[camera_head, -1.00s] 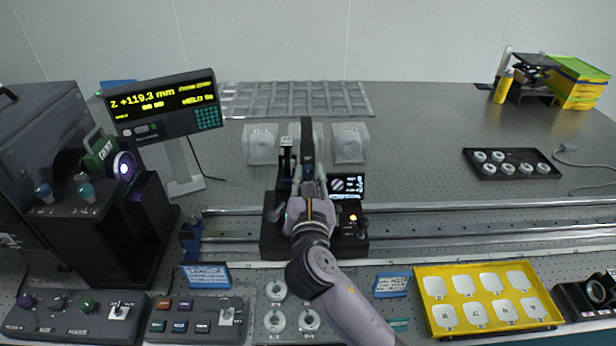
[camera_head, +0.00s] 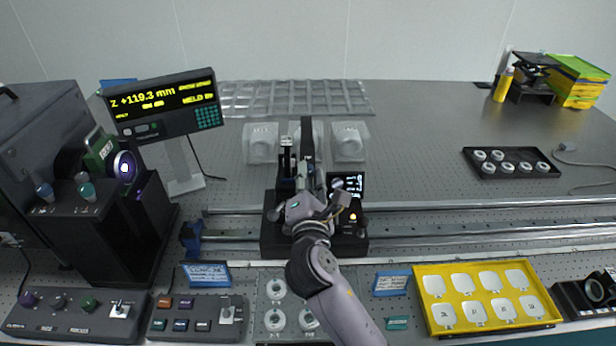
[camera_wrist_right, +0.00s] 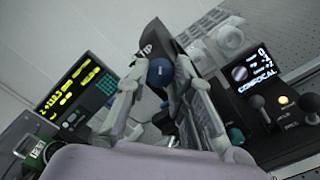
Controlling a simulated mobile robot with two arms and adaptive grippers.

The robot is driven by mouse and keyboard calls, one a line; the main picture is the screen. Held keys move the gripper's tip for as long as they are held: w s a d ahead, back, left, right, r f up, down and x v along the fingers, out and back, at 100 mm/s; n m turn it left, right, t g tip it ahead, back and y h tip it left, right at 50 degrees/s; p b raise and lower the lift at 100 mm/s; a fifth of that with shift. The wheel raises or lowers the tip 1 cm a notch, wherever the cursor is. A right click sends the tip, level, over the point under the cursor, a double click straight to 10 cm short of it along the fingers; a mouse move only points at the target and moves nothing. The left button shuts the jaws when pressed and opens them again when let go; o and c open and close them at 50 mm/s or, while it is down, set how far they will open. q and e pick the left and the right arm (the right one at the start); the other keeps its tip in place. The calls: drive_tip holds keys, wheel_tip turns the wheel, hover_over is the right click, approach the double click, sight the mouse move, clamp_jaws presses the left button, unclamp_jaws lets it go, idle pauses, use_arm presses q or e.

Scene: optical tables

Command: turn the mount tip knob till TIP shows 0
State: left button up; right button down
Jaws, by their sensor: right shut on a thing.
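The mount is a dark upright post (camera_head: 308,140) on a black base in the middle of the bench; its TIP label shows in the wrist view. A blue knob (camera_wrist_right: 161,72) sits just below that label. My right gripper (camera_wrist_right: 164,66) has its fingers on both sides of the knob and is shut on it. In the head view my right gripper (camera_head: 306,178) is in front of the post and hides the knob. A small screen (camera_head: 347,184) stands right of the post; it reads CONFOCAL in the wrist view (camera_wrist_right: 253,72), its small figures unclear. My left gripper is not in view.
A large display (camera_head: 163,103) at the left reads Z +119.3 mm. Small knobs (camera_wrist_right: 284,101) on the black base stand close right of my gripper. Long rails (camera_head: 480,208) cross the bench. A yellow tray (camera_head: 427,318) lies at the front right.

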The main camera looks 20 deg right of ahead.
drive_tip(key=shift+f+m, duration=0.1)
drive_tip(key=shift+m, duration=1.5)
drive_tip(key=shift+b, duration=0.3)
drive_tip(key=c, duration=1.4)
unclamp_jaws()
drive_tip(key=shift+s, duration=0.15)
drive_tip(key=v, duration=1.1)
drive_tip(key=shift+s, duration=0.35)
drive_tip(key=shift+a, duration=0.15)
